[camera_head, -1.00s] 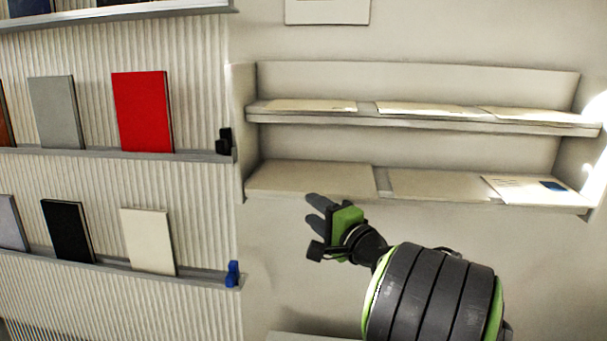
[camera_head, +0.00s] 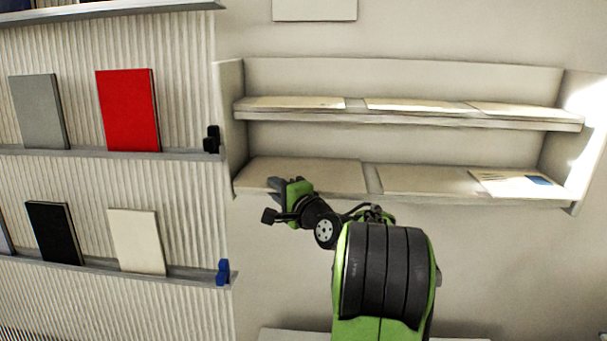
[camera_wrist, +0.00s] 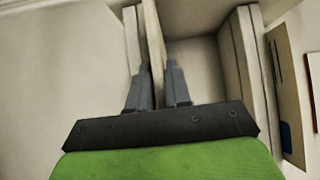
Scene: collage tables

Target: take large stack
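Flat pale stacks lie on a two-level wall shelf. The broad stack at the lower left (camera_head: 325,173) in the head view looks the largest. My gripper (camera_head: 277,184) is at the front edge of that stack, toward its left end. In the wrist view my gripper (camera_wrist: 157,72) has its two grey fingers apart, with the pale edge of a board or stack (camera_wrist: 152,35) between them. A gap shows beside the right finger, so it does not look clamped. The fingertip contact is partly hidden.
The lower shelf also holds a middle stack (camera_head: 420,180) and a right stack with a blue patch (camera_head: 512,184). Thinner stacks (camera_head: 295,103) lie on the upper shelf. A ribbed rack at left holds a red book (camera_head: 128,110) and others. The shelf's left side wall (camera_head: 226,120) is close to my gripper.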

